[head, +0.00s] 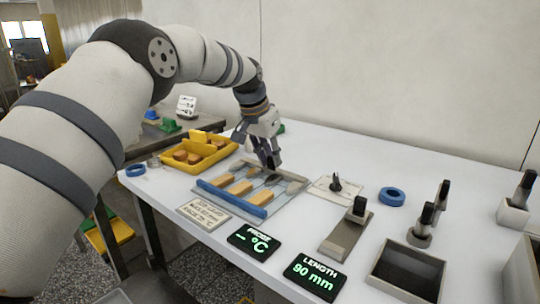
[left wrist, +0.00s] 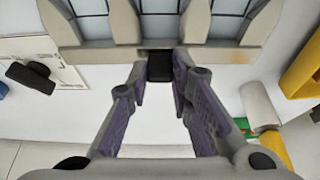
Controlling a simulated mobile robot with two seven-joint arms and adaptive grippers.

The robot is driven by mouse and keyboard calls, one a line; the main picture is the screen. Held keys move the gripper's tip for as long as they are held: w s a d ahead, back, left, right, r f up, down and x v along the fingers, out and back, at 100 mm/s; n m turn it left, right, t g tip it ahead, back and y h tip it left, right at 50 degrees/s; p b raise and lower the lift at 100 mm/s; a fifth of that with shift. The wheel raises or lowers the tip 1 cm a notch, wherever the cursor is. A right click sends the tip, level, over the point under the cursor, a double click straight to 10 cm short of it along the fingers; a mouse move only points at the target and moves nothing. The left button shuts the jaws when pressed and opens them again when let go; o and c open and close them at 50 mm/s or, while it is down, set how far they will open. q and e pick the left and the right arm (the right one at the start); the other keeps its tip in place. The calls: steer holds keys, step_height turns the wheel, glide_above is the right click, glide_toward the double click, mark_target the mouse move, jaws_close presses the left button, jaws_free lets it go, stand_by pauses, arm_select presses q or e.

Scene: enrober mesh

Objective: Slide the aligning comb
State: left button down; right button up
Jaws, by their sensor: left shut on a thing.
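The aligning comb (left wrist: 225,55) is a beige bar with pointed teeth, seen across the top of the left wrist view; part of it (head: 294,185) shows at the back of the mesh tray in the head view. Its black grip (left wrist: 160,66) stands between the fingertips of my left gripper (head: 268,163). The left gripper is shut on that grip, at the back edge of the tray. The mesh tray (head: 212,183) carries several orange-brown bars (head: 240,188) in lanes, with a blue rail along its front. My right gripper is not in view.
A yellow tray (head: 163,160) with brown pieces stands left of the mesh. Right of it are a small plate with a black knob (head: 336,184), a grey block with a black handle (head: 345,235), a blue ring (head: 392,196) and an open dark bin (head: 408,272). Displays (head: 314,276) stand in front.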

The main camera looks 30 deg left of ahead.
arm_select(q)
steer(key=shift+w+r, duration=0.1)
steer(key=c, duration=1.4)
jaws_free()
steer(key=shift+w, duration=0.1)
steer(key=shift+c, duration=0.2)
steer(key=v, duration=1.2)
